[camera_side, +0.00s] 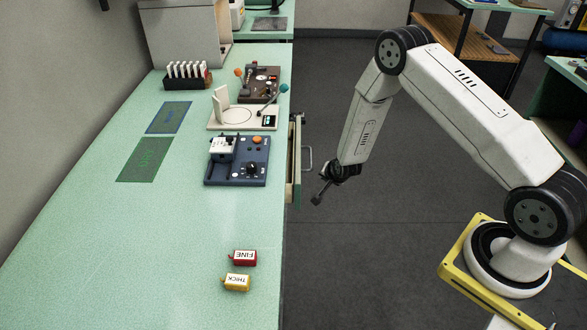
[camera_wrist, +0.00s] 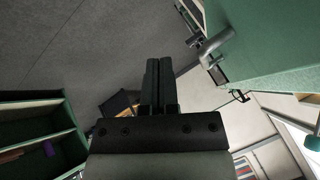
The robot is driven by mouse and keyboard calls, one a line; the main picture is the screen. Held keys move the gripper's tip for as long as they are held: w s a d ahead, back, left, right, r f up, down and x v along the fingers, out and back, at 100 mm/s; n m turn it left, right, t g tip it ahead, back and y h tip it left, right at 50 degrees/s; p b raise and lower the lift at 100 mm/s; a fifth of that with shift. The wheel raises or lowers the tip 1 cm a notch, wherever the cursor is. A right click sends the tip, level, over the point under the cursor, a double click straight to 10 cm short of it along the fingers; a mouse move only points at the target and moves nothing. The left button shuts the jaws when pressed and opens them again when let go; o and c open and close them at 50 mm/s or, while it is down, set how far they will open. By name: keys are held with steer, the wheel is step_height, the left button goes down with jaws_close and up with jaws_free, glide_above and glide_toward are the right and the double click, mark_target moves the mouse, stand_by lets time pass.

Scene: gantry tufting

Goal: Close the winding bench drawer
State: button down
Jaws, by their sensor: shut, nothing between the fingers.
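The winding bench drawer (camera_side: 296,178) stands out a little from the right edge of the green bench in the side view. Its grey bar handle (camera_side: 308,160) faces the aisle. In the wrist view, a green front (camera_wrist: 275,40) with a grey handle (camera_wrist: 214,46) fills the upper right. My gripper (camera_side: 317,201) is to the right of the drawer's near end, apart from it, pointing down and left over the floor. In the wrist view my gripper (camera_wrist: 159,62) is shut and empty, with the handle to its right. The inside of the drawer is mostly hidden.
The bench top (camera_side: 160,260) holds a blue device (camera_side: 237,172), a white device (camera_side: 240,117), a brown device (camera_side: 258,85), a rack (camera_side: 188,76), a red FINE block (camera_side: 243,258) and a yellow THICK block (camera_side: 236,282). The floor (camera_side: 400,230) beside the drawer is clear.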

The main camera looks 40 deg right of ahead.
steer(key=v, duration=1)
steer(key=shift+s, duration=0.25)
steer(key=shift+s+a+r+n+t+y, duration=0.15)
steer(key=shift+s+n+y, duration=0.2)
steer(key=shift+n+y, duration=0.5)
steer(key=shift+s+a+r+n+t+y, duration=0.15)
steer(key=shift+s+n+y, duration=0.3)
steer(key=shift+n, duration=0.7)
steer(key=shift+s+a+r+n+y, duration=0.15)
steer(key=shift+s+n+y, duration=0.1)
steer(key=shift+n+y, duration=0.6)
steer(key=shift+w+f, duration=0.1)
steer(key=shift+f, duration=0.05)
steer(key=w+a+f, duration=0.3)
steer(key=w+f, duration=0.4)
steer(key=w, duration=0.1)
steer(key=shift+w+a+f, duration=0.3)
steer(key=shift+w+f, duration=0.05)
steer(key=shift+f, duration=0.05)
